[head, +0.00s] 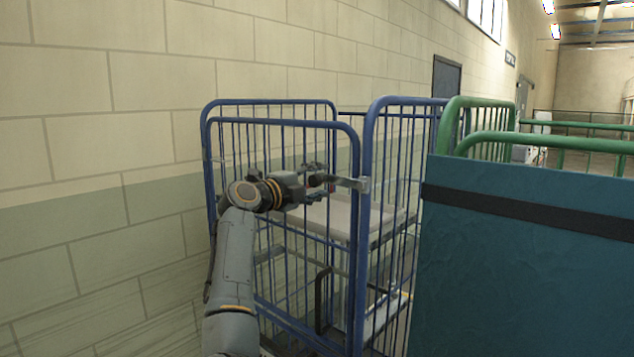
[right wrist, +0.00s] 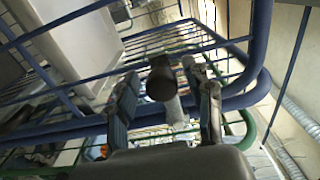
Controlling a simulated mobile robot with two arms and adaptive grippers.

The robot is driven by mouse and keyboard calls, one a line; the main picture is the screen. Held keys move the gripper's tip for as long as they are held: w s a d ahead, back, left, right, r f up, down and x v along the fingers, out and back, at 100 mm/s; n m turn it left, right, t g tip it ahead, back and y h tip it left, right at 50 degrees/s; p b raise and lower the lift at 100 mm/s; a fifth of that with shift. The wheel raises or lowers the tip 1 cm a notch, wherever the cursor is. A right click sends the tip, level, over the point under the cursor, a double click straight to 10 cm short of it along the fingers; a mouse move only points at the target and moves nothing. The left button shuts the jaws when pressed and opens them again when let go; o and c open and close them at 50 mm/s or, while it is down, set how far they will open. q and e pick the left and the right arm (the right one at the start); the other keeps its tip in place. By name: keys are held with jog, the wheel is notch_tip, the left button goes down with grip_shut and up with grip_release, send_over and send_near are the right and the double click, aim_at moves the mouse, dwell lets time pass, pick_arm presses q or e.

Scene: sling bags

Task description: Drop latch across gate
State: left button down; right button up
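A blue wire cage trolley stands against the wall with its barred gate (head: 290,122) facing me. A grey metal latch bar (head: 345,183) sticks out level to the left from a bracket on the gate's right post. My right gripper (head: 316,181) is at the bar's free left end, its fingers apart. In the right wrist view, the latch's dark round end (right wrist: 160,80) lies between the two fingers (right wrist: 163,85), with a gap visible on each side. Whether a finger touches it I cannot tell. My left gripper is not in view.
A pale shelf or box (head: 330,217) sits inside the cage. A green-framed trolley (head: 545,140) with a dark teal panel (head: 525,270) stands close on the right. The block wall (head: 90,150) is at the left and behind.

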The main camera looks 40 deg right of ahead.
jog(key=shift+a, duration=0.25)
jog(key=a, duration=1.1)
jog(key=shift+s+a, duration=0.25)
jog(key=shift+s, duration=0.2)
